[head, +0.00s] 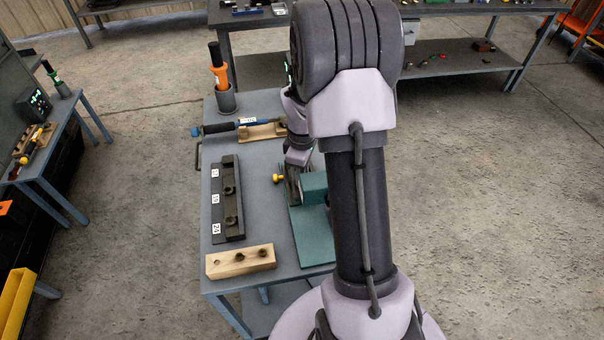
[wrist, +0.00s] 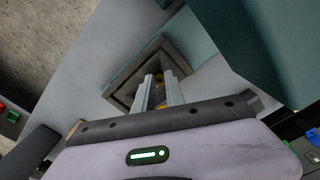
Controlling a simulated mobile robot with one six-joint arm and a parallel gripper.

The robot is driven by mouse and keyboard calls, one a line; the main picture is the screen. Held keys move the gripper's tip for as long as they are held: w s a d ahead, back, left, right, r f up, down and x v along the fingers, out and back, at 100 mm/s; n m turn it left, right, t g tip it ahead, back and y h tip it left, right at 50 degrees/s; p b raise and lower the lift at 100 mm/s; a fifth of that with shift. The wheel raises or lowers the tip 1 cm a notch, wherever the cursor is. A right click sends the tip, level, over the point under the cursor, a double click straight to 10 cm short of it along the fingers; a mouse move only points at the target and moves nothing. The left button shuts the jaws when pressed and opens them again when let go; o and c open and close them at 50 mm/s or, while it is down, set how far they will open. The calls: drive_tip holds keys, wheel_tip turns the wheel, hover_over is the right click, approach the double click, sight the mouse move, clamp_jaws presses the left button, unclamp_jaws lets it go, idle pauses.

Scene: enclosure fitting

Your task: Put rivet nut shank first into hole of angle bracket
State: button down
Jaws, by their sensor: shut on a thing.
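My gripper (wrist: 158,92) points down at the angle bracket (wrist: 127,88), a dark grey plate with a raised edge in the wrist view. The jaws are shut on a small brass-coloured piece, the rivet nut (wrist: 159,75), at the fingertips. The fingers hide most of it and the bracket hole, so I cannot tell whether its shank is in the hole. In the head view my arm hides the rivet nut, and the bracket shows only partly beside the green clamp block (head: 314,187).
Bare grey bench surface lies between rack and fixture.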

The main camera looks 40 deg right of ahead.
drive_tip(key=shift+f+b, duration=0.3)
drive_tip(key=shift+f, duration=0.2)
idle(0.4)
drive_tip(key=c, duration=1.3)
unclamp_jaws()
wheel_tip(320, 180, up, 18)
drive_tip(key=p, duration=0.6)
drive_tip(key=s+a+r+m+t+b, duration=0.2)
drive_tip(key=s+a+r+m+b, duration=0.15)
drive_tip(key=a, duration=0.45)
drive_tip(key=s+a+r+m+t+b, duration=0.2)
drive_tip(key=s+a+m+b, duration=0.15)
drive_tip(key=a, duration=0.55)
drive_tip(key=s+a+m, duration=0.1)
drive_tip(key=s+a, duration=0.1)
drive_tip(key=s, duration=0.1)
drive_tip(key=s+a+f+m+t+y+b, duration=0.1)
drive_tip(key=s+a, duration=0.2)
drive_tip(key=s, duration=0.1)
drive_tip(key=s+a+f+m+y+b, duration=0.1)
drive_tip(key=s+a+m, duration=0.1)
drive_tip(key=s, duration=0.1)
drive_tip(key=shift+s+a+f+t, duration=0.25)
drive_tip(key=shift+a+t, duration=0.15)
